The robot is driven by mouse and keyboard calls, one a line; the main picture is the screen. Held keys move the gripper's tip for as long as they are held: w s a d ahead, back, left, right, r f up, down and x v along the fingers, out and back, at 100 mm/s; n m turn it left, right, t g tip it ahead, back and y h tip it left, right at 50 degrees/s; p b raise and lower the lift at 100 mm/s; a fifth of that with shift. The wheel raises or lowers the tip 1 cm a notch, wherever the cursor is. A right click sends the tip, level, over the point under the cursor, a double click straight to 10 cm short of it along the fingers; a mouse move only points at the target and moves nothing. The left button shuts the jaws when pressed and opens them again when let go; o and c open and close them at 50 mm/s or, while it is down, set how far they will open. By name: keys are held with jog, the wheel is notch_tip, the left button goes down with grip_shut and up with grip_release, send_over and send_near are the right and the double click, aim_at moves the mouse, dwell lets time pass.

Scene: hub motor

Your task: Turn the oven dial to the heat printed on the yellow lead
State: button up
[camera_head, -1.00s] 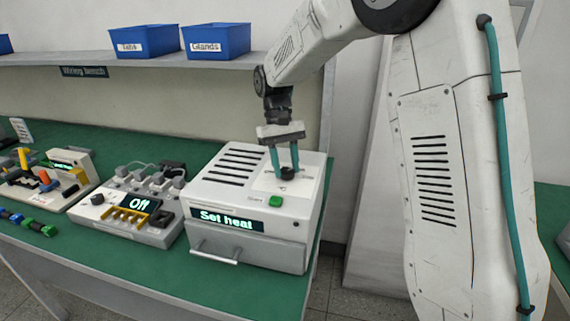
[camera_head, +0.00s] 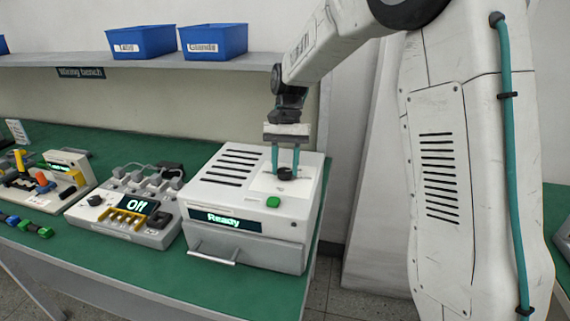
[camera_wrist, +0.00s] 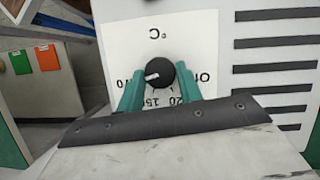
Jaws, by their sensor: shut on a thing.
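The white oven (camera_head: 212,196) stands on the bench and its front display (camera_head: 216,218) reads "Ready". Its black dial (camera_head: 284,173) is on top, near the right side. My gripper (camera_head: 285,168) points down with its teal fingers on either side of the dial, shut on it. In the wrist view the dial (camera_wrist: 161,74) has a white mark pointing left and slightly down in the picture. The scale appears upside down with "Off", "120" and "150"; a finger partly hides the number at the left. I cannot make out a yellow lead with printed heat.
A green button (camera_head: 273,202) is in front of the dial. Left of the oven is a grey unit (camera_head: 152,236) reading "Off", with plugs behind it. Further left, a beige fixture (camera_head: 72,160) holds yellow and orange parts. Blue bins (camera_head: 214,42) sit on the shelf above.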

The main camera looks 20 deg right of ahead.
dwell(0.3)
jog(key=o, duration=1)
jog(key=shift+w+r, duration=0.1)
jog(key=v, duration=0.7)
jog(key=shift+w+d+r, duration=0.1)
jog(key=shift+r, duration=0.15)
